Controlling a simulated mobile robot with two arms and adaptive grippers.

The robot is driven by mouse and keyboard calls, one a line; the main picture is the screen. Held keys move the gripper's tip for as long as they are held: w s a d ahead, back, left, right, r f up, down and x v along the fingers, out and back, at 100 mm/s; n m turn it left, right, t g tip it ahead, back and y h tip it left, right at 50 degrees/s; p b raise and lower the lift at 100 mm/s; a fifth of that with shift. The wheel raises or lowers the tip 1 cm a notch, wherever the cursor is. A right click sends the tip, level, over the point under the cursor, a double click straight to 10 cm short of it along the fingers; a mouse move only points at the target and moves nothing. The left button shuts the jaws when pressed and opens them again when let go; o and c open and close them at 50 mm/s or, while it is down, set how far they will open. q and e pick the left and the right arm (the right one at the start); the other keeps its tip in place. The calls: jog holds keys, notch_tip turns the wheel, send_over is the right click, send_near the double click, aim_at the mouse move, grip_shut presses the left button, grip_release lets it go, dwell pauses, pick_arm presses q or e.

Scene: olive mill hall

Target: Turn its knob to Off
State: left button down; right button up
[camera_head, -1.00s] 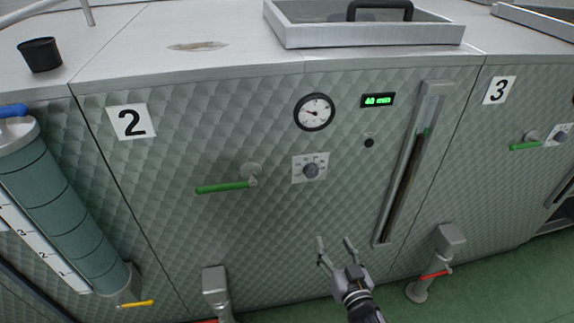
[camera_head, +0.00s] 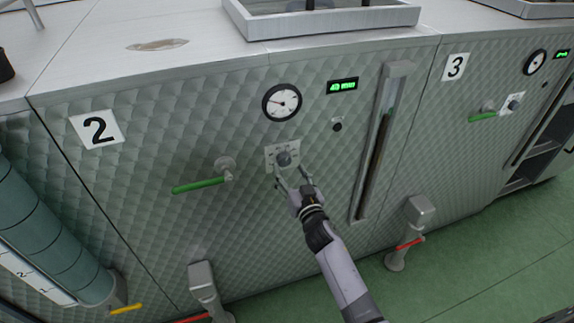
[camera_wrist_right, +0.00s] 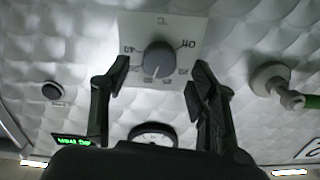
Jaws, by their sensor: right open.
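The grey round knob (camera_head: 284,158) sits on a white dial plate (camera_head: 270,153) on the front of machine 2, below the round gauge. In the right wrist view the knob (camera_wrist_right: 160,58) appears upside down, with numbers around it and a mark at upper right that seems to read Off. I cannot tell surely where its pointer stands. My right gripper (camera_head: 291,174) is open just in front of the plate; in the wrist view its fingers (camera_wrist_right: 159,74) stand either side of the knob, with visible gaps. My left gripper is not in view.
A green-handled valve (camera_head: 200,185) is left of the dial. The gauge (camera_head: 282,102), a lit green display (camera_head: 342,86) and a black button (camera_head: 337,127) are above and right. A tall sight glass (camera_head: 382,140) stands right. Red-handled outlets (camera_head: 408,243) are below.

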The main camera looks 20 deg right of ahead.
aim_at(285, 163)
jog(key=shift+w+a, duration=0.1)
jog(key=shift+w, duration=1.45)
jog(key=shift+c, duration=1.3)
jog(key=c, duration=0.9)
